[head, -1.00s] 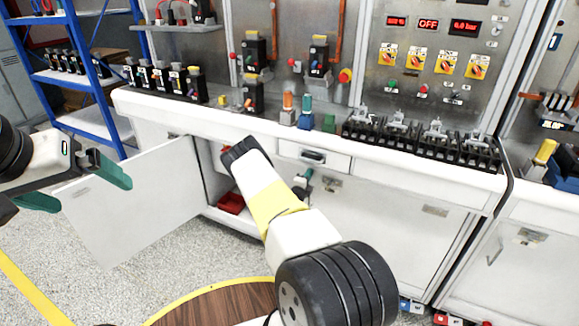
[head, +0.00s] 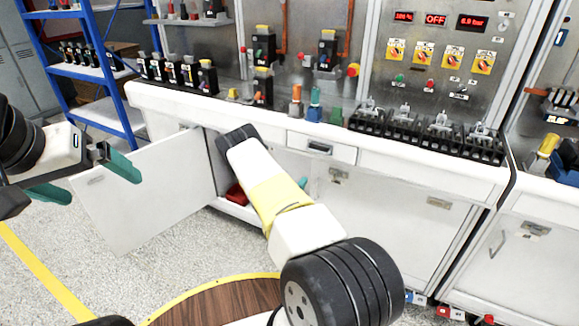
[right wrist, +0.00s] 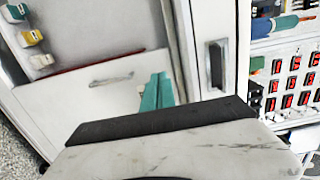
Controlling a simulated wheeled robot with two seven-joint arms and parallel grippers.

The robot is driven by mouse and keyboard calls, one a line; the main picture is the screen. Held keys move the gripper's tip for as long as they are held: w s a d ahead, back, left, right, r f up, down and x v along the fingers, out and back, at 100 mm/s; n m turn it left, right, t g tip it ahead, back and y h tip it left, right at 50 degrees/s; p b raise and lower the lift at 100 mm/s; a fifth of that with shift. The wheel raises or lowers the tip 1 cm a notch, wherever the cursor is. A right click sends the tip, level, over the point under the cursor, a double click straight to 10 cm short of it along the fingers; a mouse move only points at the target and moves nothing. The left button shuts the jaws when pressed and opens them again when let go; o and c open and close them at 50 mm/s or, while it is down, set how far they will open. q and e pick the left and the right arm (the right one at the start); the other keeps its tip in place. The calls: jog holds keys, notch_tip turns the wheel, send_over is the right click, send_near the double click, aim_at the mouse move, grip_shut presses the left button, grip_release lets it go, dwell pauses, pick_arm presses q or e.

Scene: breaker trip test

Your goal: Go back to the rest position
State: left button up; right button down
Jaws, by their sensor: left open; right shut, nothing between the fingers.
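My left gripper (head: 90,178) is at the left edge in the head view. Its two teal fingers are apart with nothing between them, in front of the open cabinet door (head: 140,205). My right arm reaches across the middle of the head view, and its forearm hides most of the right gripper; only a small teal bit shows beside it. In the right wrist view, the right gripper (right wrist: 157,92) has its teal fingers together and holds nothing. White cabinet fronts lie beyond it, and I cannot tell the exact gap.
The white bench (head: 440,160) carries breakers and a row of black sockets. The open door stands out at left, with a red bin (head: 236,194) inside the cabinet. A blue shelf rack (head: 60,110) stands at far left. The floor at lower left is clear.

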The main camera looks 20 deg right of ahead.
jog(key=w+a+r+n+g+y, duration=0.1)
jog(key=w+a+r+n+y, duration=0.15)
jog(key=r, duration=0.45)
jog(key=w+a+r+n+g+y, duration=0.1)
jog(key=w+a+r+y, duration=0.2)
jog(key=r, duration=0.4)
jog(key=s+a+r+n+y, duration=0.3)
jog(key=a+r+n, duration=0.15)
jog(key=r, duration=0.35)
jog(key=s+a+r+n+y, duration=0.2)
jog(key=a+r+n+y, duration=0.1)
jog(key=a+r, duration=0.4)
jog(key=s+a+r+n+g+y, duration=0.1)
jog(key=s+a+r+n+y, duration=0.2)
jog(key=s+r, duration=0.35)
jog(key=s+a+r+n+g+y, duration=0.1)
jog(key=s+a+r+n, duration=0.2)
jog(key=s+r+n, duration=0.35)
jog(key=s+n+g, duration=0.2)
jog(key=s+n, duration=0.5)
jog(key=s, duration=1.6)
jog(key=shift+a+r+g, duration=0.15)
jog(key=shift+a+g, duration=0.15)
jog(key=shift+a, duration=0.05)
